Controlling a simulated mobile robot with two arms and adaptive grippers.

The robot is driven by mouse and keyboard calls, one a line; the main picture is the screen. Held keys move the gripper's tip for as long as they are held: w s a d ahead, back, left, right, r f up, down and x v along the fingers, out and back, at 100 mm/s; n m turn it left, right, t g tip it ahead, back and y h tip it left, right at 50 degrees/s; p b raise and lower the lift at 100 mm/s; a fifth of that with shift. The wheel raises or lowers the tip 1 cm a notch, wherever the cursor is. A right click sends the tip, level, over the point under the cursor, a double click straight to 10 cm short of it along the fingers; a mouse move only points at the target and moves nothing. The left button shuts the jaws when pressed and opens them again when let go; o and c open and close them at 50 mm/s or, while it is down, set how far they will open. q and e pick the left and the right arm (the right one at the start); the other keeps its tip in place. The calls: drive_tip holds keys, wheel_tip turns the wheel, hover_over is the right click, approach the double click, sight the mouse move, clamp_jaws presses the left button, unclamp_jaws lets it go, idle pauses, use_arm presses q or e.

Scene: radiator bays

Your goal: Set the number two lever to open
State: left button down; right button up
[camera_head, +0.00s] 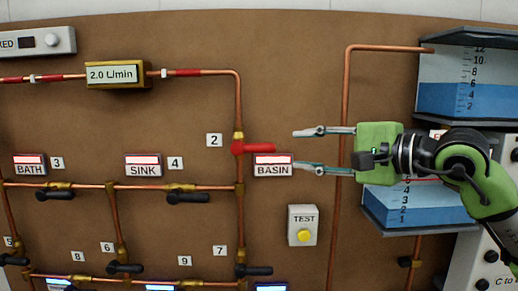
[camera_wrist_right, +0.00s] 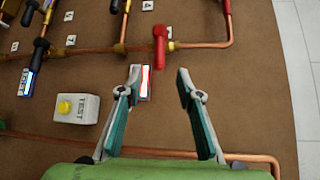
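The number two lever (camera_head: 258,147) has a red handle on a brass valve in a vertical copper pipe. The handle points right, across the pipe. The white label 2 (camera_head: 214,140) is just left of it. My right gripper (camera_head: 297,150) is open and empty, to the right of the handle tip, its fingers pointing left toward it. In the right wrist view the red lever (camera_wrist_right: 160,45) shows beyond the gap between the open fingertips (camera_wrist_right: 159,72), apart from them. My left gripper is not in view.
The lit BASIN sign (camera_head: 273,165) is just below the red handle, close to the fingertips. A TEST box (camera_head: 303,225) with a yellow button is below. A flow meter (camera_head: 115,74) reads 2.0 L/min. Several black levers (camera_head: 188,197) sit left and below. Blue-filled tanks (camera_head: 455,98) are at right.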

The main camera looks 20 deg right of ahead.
sight(263, 147)
drive_tip(key=p+x, duration=0.5)
drive_tip(key=x, duration=0.7)
drive_tip(key=shift+w+r, duration=0.1)
drive_tip(key=shift+w, duration=0.25)
drive_tip(key=shift+w+a+f+p, duration=0.2)
drive_tip(key=shift+w+a+p, duration=0.2)
drive_tip(key=shift+w, duration=0.1)
drive_tip(key=shift+d, duration=0.1)
clamp_jaws()
